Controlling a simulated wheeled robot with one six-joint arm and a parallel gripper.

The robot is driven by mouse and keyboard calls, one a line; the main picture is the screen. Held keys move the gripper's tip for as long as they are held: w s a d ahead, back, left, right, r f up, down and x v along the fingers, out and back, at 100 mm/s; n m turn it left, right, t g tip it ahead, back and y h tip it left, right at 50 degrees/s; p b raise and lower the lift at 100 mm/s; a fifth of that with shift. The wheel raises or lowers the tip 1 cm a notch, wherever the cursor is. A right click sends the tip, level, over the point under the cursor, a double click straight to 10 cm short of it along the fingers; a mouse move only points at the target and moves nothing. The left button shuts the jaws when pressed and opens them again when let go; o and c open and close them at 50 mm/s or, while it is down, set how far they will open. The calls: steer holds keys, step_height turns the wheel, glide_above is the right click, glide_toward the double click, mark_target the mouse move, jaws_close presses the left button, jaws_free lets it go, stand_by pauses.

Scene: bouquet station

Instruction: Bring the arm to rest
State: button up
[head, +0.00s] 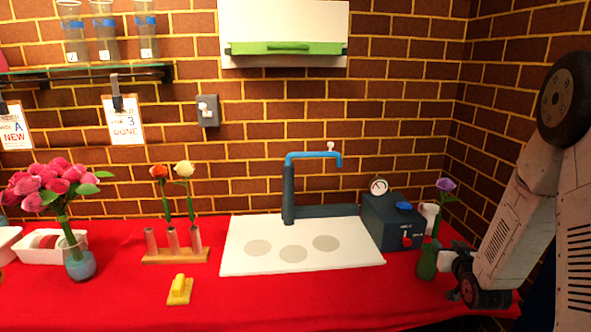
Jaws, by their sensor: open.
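My arm stands at the right of the head view, its links bent down toward the table. My gripper (448,262) is low at the right end of the red table, just right of a green vase (427,264). The gripper is small in this view, and I cannot tell whether it touches the vase. A purple flower (445,185) on a green stem rises at the vase.
Left of the vase are a dark box (388,222) with a gauge and a white board (250,262) with a blue tap (313,155). The red table's (300,303) front is clear.

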steer(key=s+f+g, duration=0.3)
steer(key=f+g, duration=0.2)
steer(key=f, duration=0.1)
steer(key=s+a+r+g, duration=0.1)
steer(key=s+a+g, duration=0.2)
steer(key=s+g, duration=0.3)
steer(key=s+a+r+g+y, duration=0.1)
steer(key=s+a+r, duration=0.5)
steer(key=s, duration=0.3)
steer(key=s+a+r+n+g+y, duration=0.1)
steer(key=s+a+r, duration=0.5)
steer(key=s+r, duration=0.3)
steer(key=s+a+r+n+g+y, duration=0.1)
steer(key=s+a+r, duration=0.5)
steer(key=s+r, duration=0.2)
steer(key=shift+s+r, duration=0.15)
steer(key=shift+s, duration=1.05)
